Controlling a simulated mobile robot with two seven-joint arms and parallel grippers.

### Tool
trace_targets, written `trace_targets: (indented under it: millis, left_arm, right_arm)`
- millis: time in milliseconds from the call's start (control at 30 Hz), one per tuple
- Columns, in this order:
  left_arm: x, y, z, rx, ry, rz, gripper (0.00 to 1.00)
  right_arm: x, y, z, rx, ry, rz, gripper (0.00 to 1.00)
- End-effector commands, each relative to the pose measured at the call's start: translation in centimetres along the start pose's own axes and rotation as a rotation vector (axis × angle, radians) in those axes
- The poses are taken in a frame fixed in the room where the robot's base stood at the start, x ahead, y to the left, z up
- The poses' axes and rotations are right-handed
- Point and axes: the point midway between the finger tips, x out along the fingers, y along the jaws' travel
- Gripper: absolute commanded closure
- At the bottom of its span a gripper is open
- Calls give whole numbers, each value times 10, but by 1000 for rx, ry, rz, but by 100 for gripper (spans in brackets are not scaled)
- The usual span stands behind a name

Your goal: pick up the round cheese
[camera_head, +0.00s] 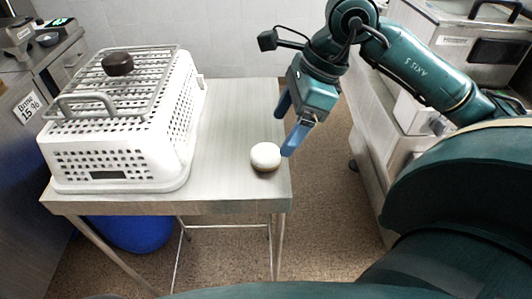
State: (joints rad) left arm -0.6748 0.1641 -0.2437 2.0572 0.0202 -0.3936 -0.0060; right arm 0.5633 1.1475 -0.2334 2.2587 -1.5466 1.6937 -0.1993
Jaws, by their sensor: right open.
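The round cheese (265,156), with a white top and a brownish lower side, sits on the metal table (228,125) near its right front corner. My right gripper (287,128) is open, with its two blue fingers pointing down at the table's right edge. One finger hangs just right of the cheese and the other is farther back. The jaws look empty; whether the near finger touches the cheese I cannot tell. My left gripper is not in view.
A white perforated basket (120,158) with a metal rack (150,80) on top fills the table's left side. A dark round object (117,64) lies on the rack. The table's middle strip is clear. A blue bin (135,233) stands below.

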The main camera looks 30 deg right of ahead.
Motion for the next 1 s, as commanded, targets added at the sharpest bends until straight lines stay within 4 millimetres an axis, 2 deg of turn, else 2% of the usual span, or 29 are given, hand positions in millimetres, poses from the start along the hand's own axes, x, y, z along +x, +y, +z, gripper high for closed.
trace_targets:
  millis: [100,267,433,600,867,1000]
  left_arm:
    - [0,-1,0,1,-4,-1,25]
    - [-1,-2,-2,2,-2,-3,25]
    - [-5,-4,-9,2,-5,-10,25]
    - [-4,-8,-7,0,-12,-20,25]
    - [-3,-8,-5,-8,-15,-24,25]
    - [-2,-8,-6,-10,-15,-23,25]
  right_arm:
    - [15,0,0,1,0,4,22]
    - [24,0,1,1,-3,4,22]
    - [48,-3,4,2,-3,9,22]
    - [69,-4,3,2,-3,5,22]
    - [73,-5,3,1,-2,2,22]
    - [73,-5,3,1,-2,2,32]
